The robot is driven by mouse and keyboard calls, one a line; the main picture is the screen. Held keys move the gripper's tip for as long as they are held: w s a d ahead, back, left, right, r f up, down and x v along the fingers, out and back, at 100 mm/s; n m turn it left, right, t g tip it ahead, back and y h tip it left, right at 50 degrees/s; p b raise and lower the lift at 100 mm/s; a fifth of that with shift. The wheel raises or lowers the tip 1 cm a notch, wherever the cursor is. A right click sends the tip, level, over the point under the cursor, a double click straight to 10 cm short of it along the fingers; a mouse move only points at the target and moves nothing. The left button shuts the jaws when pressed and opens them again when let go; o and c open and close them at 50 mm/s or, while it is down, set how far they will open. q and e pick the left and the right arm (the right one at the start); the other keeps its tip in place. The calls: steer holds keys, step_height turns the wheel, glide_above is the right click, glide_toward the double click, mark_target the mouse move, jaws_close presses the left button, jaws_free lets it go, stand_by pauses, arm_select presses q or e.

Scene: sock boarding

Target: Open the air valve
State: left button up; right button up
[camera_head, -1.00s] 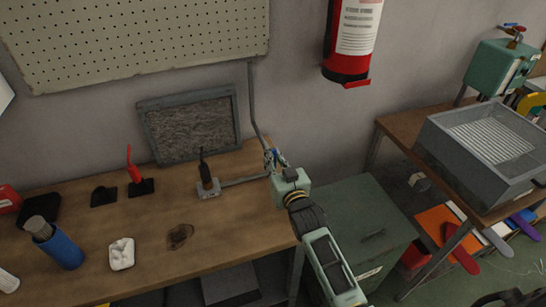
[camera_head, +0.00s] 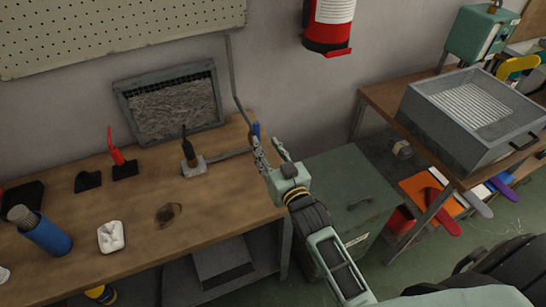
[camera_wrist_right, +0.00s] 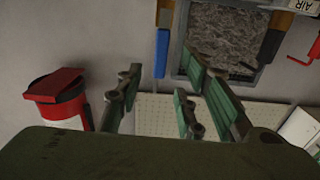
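A blue handle (camera_head: 256,130), apparently the air valve's lever, shows behind my right gripper near the workbench's back right corner. It also shows in the right wrist view (camera_wrist_right: 162,53), hanging down from the top edge of the picture. My right gripper (camera_head: 268,145) is open and empty, its fingers spread, just in front of the handle. In the right wrist view its fingers (camera_wrist_right: 163,78) stand to either side of the handle's line, apparently apart from it. The valve body is hidden in the head view. My left gripper is out of view.
A grey pipe (camera_head: 236,85) runs down the wall by the handle. A black-handled tool (camera_head: 189,155) stands left of my gripper. A fire extinguisher (camera_head: 328,22) hangs to the right, and a green cabinet (camera_head: 345,200) stands below.

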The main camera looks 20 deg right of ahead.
steer(key=s, duration=0.4)
stand_by(0.5)
